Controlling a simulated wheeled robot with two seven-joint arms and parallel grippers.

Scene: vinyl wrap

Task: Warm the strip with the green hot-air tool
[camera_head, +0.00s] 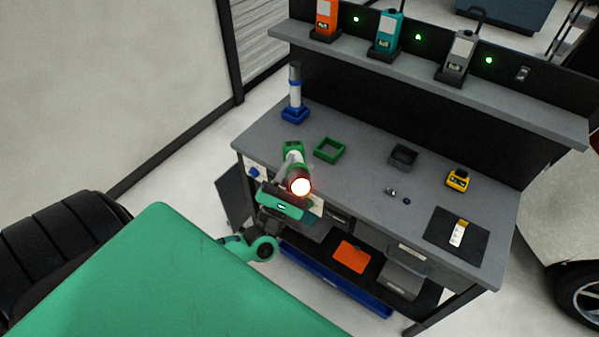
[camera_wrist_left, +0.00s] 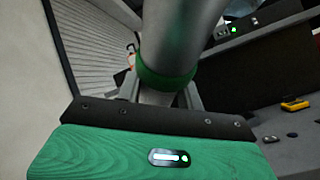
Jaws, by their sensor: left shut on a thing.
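The green hot-air tool (camera_head: 293,150) is held up over the near left edge of the workbench, its round mouth (camera_head: 300,187) glowing orange-white. My left gripper (camera_head: 288,192) is shut on it. In the left wrist view the tool's grey barrel with a green collar (camera_wrist_left: 165,80) stands between the fingers. A small pale strip with a yellowish end (camera_head: 459,232) lies on a dark mat (camera_head: 440,228) at the bench's right end, well away from the tool. My right gripper is not in view.
An empty green square holder (camera_head: 329,150) stands behind the tool. A blue-based holder (camera_head: 295,115) carries a grey-and-white tool. A dark grey holder (camera_head: 403,156), small metal bits (camera_head: 392,192) and a yellow object (camera_head: 457,180) stand on the bench (camera_head: 365,170). Coloured devices line the shelf (camera_head: 430,80).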

